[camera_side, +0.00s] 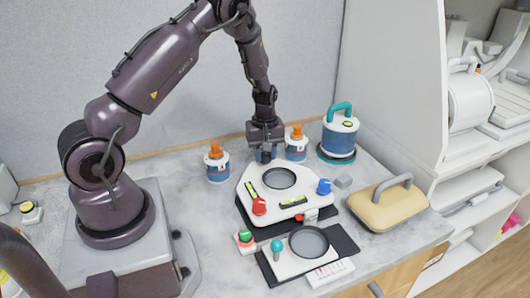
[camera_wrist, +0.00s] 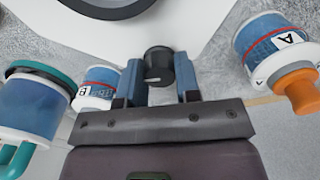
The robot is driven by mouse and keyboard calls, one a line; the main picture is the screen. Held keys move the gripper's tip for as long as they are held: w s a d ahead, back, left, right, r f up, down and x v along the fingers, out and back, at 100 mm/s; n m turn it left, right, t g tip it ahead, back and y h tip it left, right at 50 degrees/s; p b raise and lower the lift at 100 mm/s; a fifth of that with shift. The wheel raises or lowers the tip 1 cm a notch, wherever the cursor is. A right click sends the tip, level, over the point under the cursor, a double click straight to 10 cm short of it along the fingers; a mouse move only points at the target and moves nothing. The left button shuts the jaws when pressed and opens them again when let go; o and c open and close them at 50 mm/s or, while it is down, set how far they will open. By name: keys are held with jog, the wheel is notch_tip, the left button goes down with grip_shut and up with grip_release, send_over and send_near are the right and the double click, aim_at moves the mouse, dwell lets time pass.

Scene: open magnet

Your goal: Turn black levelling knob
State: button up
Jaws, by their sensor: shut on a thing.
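The black levelling knob (camera_wrist: 158,66) shows in the wrist view at the edge of a white device, between the two blue fingers of my gripper (camera_wrist: 160,84). My gripper is shut on the knob. In the side view my gripper (camera_side: 265,154) points down at the back edge of the white device (camera_side: 254,207), and its fingers hide the knob. The device also carries a red knob (camera_side: 259,207), a blue knob (camera_side: 324,187) and a round dark-rimmed plate (camera_side: 279,178).
Orange-capped bottles stand left (camera_side: 218,165) and right (camera_side: 296,145) of my gripper, close by. A teal-handled canister (camera_side: 338,134) is further right. In front are a second white unit (camera_side: 292,262) and a yellow handled case (camera_side: 388,204). The counter left of the device is fairly clear.

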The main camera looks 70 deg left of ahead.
jog(key=shift+m, duration=2.4)
jog(key=o, duration=0.9)
jog(key=shift+r, duration=0.1)
notch_tip(320, 180, up, 13)
jog(key=shift+f, duration=0.1)
